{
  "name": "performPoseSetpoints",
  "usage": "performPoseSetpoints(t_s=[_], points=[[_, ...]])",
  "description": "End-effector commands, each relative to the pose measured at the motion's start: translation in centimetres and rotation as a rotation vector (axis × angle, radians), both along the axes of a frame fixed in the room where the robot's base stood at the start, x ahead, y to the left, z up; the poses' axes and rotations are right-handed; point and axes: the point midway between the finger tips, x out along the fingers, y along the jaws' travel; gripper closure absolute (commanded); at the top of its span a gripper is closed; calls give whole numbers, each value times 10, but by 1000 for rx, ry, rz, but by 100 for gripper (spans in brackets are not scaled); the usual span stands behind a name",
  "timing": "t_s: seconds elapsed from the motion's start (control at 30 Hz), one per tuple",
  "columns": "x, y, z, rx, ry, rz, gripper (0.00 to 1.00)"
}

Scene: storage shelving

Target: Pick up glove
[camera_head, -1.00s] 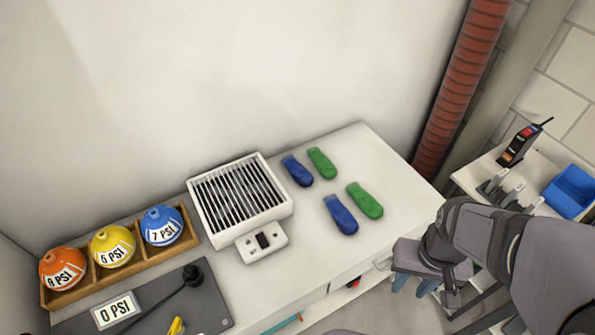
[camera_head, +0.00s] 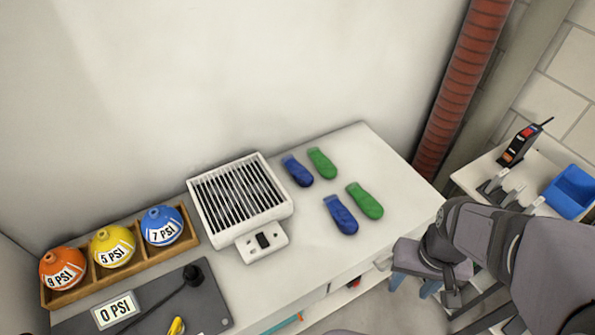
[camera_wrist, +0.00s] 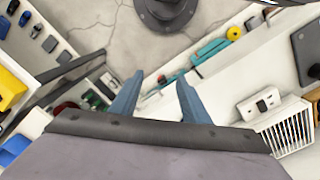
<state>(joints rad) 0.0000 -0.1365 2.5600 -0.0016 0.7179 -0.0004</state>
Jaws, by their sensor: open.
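Two glove-like items are blue, one at the back (camera_head: 297,171) and one nearer the front (camera_head: 340,214), on the white counter in the head view. Two green ones lie beside them, one at the back (camera_head: 322,163) and one nearer the front (camera_head: 365,201). All lie flat and apart from my gripper. My gripper (camera_head: 413,287) is off the counter's right front edge, pointing down, with its blue fingers apart and nothing between them. Its open fingers also show in the wrist view (camera_wrist: 160,100); no glove can be made out there.
A white grilled heater-like box (camera_head: 240,199) stands left of the gloves. A wooden rack (camera_head: 185,241) holds orange, yellow and blue PSI balls. A grey mat (camera_head: 205,308) lies in front. A side table with a blue bin (camera_head: 570,191) stands right. Counter around the gloves is clear.

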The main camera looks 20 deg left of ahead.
Motion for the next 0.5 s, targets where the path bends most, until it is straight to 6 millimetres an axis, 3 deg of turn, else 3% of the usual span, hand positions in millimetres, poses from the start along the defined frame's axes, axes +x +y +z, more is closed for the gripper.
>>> performPoseSetpoints(t_s=[0.03, 0.1, 0.5], points=[[0, 0, 0, 0, 0, 0, 45], [0, 0, 0, 0, 0, 0, 33], [5, 7, -6, 25, 0, -37, 33]])
